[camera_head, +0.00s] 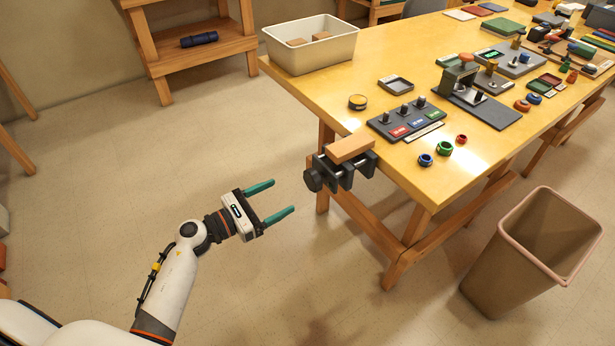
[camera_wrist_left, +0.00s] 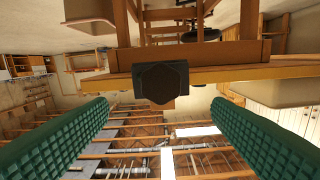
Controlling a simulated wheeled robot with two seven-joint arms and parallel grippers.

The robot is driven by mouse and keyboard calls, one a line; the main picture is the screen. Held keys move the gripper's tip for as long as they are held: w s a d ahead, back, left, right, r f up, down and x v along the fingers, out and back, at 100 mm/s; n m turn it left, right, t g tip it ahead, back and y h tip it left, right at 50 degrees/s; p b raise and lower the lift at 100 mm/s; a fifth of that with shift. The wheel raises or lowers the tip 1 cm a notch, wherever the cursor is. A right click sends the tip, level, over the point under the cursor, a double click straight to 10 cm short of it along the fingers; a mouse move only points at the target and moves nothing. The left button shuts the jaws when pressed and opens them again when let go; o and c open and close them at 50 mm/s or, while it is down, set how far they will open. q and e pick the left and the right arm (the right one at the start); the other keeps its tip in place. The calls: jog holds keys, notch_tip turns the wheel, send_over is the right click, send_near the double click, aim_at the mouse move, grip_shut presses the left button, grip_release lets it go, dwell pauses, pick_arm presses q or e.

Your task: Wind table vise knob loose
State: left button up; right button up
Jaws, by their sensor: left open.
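The table vise (camera_head: 343,168) is dark and clamped to the near left edge of the wooden table. A wooden block (camera_head: 350,148) sits in its jaws. Its dark knob (camera_head: 313,181) sticks out to the left, facing my left gripper. My left gripper (camera_head: 281,200) has two green fingers and is open and empty. It is to the left of the knob and slightly below it in the picture, apart from it. In the left wrist view the knob (camera_wrist_left: 162,82) appears as a dark faceted shape ahead, between the fingers (camera_wrist_left: 157,140) and above them. My right gripper is not in view.
The table (camera_head: 450,185) holds a white bin (camera_head: 311,47), a panel with several pegs (camera_head: 407,119), small coloured rings and other tools. A brown waste bin (camera_head: 530,255) stands on the floor at right. The floor around my left arm is clear.

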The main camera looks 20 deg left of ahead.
aim_at(309, 182)
pick_arm(q)
jog(key=x, duration=0.8)
jog(key=shift+w+p, duration=0.1)
jog(key=shift+p, duration=0.3)
jog(key=shift+w+d+f, duration=0.1)
jog(key=shift+w+d, duration=0.3)
jog(key=shift+w, duration=0.1)
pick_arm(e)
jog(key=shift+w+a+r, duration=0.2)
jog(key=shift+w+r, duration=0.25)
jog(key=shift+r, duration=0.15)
pick_arm(q)
jog(key=shift+c, duration=0.4)
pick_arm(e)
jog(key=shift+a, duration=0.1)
pick_arm(q)
jog(key=c, duration=0.9)
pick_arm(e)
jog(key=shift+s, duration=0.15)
